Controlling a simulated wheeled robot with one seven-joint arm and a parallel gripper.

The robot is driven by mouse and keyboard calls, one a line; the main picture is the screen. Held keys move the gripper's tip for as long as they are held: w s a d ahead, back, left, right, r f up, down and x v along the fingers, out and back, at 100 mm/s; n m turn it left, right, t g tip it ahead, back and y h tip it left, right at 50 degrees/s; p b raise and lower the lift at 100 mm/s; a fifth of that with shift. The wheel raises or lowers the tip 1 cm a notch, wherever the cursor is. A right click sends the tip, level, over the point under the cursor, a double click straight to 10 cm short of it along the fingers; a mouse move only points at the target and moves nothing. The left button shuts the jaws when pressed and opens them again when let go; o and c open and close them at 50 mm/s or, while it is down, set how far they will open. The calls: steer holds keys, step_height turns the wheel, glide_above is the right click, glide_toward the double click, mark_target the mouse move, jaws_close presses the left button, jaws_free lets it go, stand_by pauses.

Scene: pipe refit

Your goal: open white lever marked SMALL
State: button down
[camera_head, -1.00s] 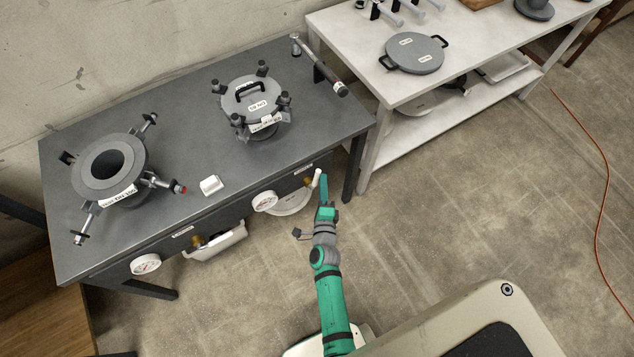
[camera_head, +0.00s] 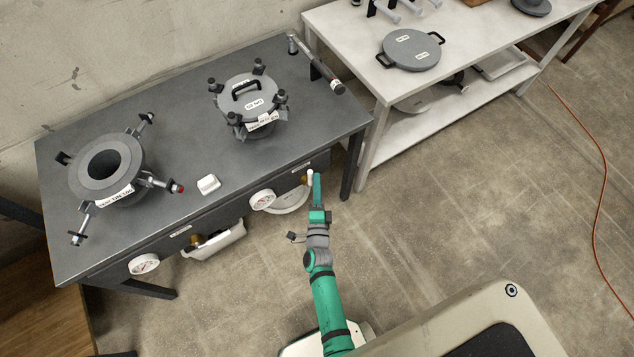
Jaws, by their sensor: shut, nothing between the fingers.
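The fingers look close to or touching the lever; I cannot tell which. They partly hide it.
The dark bench (camera_head: 190,160) carries an open flange (camera_head: 98,190), a lidded flange (camera_head: 250,125) and a white block (camera_head: 209,184). A pale table (camera_head: 350,45) stands right. The floor between is clear.

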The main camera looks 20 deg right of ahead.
steer(key=shift+w+a, duration=0.1)
steer(key=shift+a, duration=0.05)
steer(key=shift+d, duration=2.05)
steer(key=v, duration=1)
steer(key=shift+r, duration=0.2)
steer(key=shift+a, duration=0.1)
